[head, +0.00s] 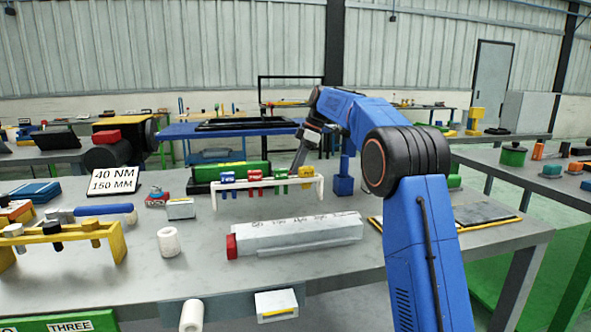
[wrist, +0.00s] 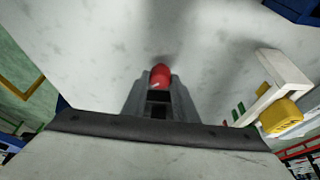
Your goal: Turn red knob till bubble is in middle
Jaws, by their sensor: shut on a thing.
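A long grey bar (head: 300,236) with dark marks along its top lies on the grey bench. A red knob (head: 232,246) is on its left end. I cannot make out a bubble. My gripper (head: 297,166) is in the air behind the rack, well apart from the bar and its knob. In the wrist view my gripper (wrist: 160,84) is shut on a small red piece (wrist: 160,75), whose red rounded end shows between the fingers. I cannot tell what this piece belongs to.
A white rack (head: 265,186) with coloured handles stands behind the bar; its yellow handle (wrist: 281,116) shows in the wrist view. A white roll (head: 168,242) and a yellow rack (head: 117,243) are at left. A sign (head: 113,181) reads 40 NM, 150 MM.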

